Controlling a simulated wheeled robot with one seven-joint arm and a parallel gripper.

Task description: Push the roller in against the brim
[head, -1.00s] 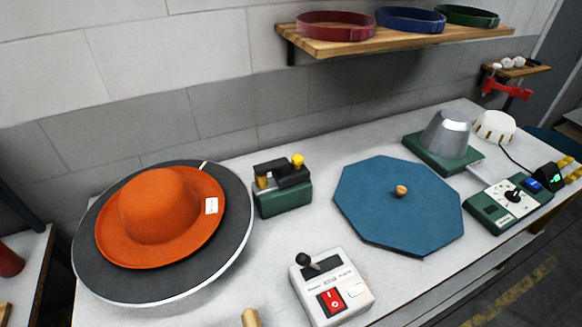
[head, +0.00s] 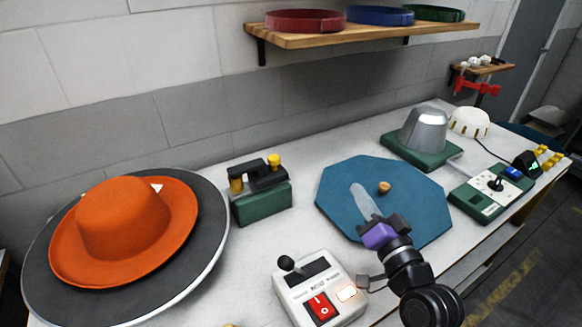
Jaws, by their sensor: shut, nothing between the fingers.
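The roller unit (head: 260,190) is a green block with a black top and yellow-gold rollers, standing just right of the turntable. The orange hat (head: 123,220) lies crown up on the round dark grey turntable (head: 205,255). Its brim (head: 75,265) spreads around the crown, and the roller unit stands apart from it. A small white tag (head: 158,187) shows on the brim's upper right. My gripper (head: 376,228), black and purple, is shut and empty over the lower edge of the blue board, well right of the roller unit.
A white control box (head: 318,290) with a black lever, red switch and glowing button stands left of my arm. The blue octagonal board (head: 335,200) has a wooden knob (head: 384,187). A metal cone (head: 423,130) and green panel (head: 490,195) are at right. Bare table lies between box and roller unit.

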